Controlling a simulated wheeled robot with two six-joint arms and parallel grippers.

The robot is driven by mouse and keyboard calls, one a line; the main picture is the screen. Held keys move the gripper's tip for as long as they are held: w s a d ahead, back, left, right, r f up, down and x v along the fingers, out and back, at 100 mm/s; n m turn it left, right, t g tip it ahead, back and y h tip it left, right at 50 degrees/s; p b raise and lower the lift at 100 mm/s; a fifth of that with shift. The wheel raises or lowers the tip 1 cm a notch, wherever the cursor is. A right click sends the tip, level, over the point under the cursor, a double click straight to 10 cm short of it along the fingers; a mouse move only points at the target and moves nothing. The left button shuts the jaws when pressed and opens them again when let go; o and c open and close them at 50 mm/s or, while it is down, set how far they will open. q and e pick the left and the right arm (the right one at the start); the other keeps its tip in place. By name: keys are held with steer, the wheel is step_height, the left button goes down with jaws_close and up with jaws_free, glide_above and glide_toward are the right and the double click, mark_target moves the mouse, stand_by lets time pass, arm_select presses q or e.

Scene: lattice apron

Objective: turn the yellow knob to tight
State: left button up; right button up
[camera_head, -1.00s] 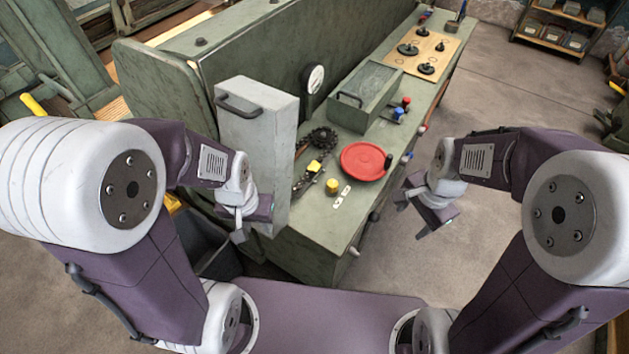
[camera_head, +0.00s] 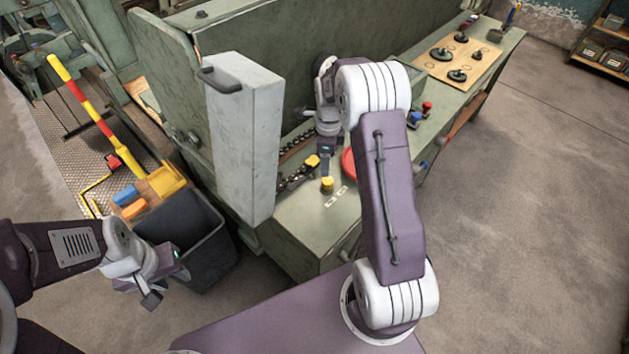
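The yellow knob (camera_head: 327,184) is a small round yellow cap standing on the near end of the green bench top (camera_head: 300,235), with small pale label plates (camera_head: 337,196) beside it. My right gripper (camera_head: 326,168) points down just above and behind the knob. A gap to the knob is hard to judge, and the spread of its fingers is not clear. My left gripper (camera_head: 168,290) is at the lower left, far from the knob, with its fingers apart and nothing between them.
A tall grey door-like panel (camera_head: 245,135) with a handle stands left of the knob. Another yellow part (camera_head: 312,161) lies by a chain. My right arm partly hides a red disc (camera_head: 348,163). Floor at right is clear.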

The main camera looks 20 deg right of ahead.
mark_target(328, 180)
steer(key=shift+s+d+f, duration=0.15)
steer(key=shift+d+f, duration=0.1)
steer(key=shift+f, duration=0.2)
step_height(328, 180, down, 9)
steer(key=shift+r+p, duration=0.1)
steer(key=shift+p, duration=0.25)
steer(key=shift+s, duration=0.1)
jaws_close()
